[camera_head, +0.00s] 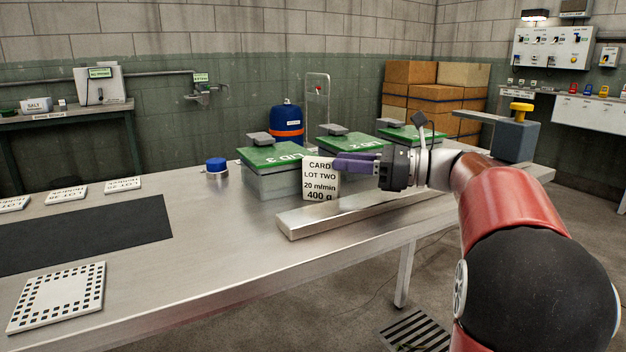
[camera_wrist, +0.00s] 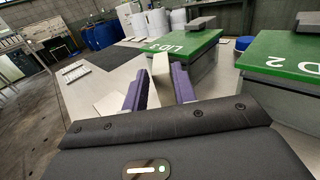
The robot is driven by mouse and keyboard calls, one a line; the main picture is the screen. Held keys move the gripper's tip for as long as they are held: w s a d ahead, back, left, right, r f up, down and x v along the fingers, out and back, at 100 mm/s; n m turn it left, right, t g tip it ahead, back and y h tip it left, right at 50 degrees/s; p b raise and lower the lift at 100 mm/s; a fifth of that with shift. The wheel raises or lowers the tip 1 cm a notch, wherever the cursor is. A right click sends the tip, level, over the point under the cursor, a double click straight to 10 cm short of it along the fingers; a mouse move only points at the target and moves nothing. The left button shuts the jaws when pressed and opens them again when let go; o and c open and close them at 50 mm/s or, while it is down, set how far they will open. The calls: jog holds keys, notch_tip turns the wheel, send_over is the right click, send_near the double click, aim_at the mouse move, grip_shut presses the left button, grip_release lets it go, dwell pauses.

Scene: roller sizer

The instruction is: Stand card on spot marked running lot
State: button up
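The card (camera_head: 320,185) is a small white plate reading "CARD LOT TWO 20 m/min 400 g". It is upright in front of the LID 3 box, its face to the head camera. My gripper (camera_head: 337,162) reaches in from the right, its purple fingers at the card's upper right edge. No label reading "running lot" is legible.
Green-lidded boxes (camera_head: 272,180) stand behind the card. A long metal bar (camera_head: 350,212) lies in front, under my arm. A blue-capped jar (camera_head: 216,167), a dark mat (camera_head: 90,238), several white label plates (camera_head: 66,194) and a dotted plate (camera_head: 58,297) lie leftward. The table's middle is clear.

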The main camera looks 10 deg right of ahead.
aim_at(304, 158)
jog(key=x, duration=0.5)
jog(key=shift+w+a, duration=0.15)
jog(key=shift+a, duration=0.15)
grip_shut()
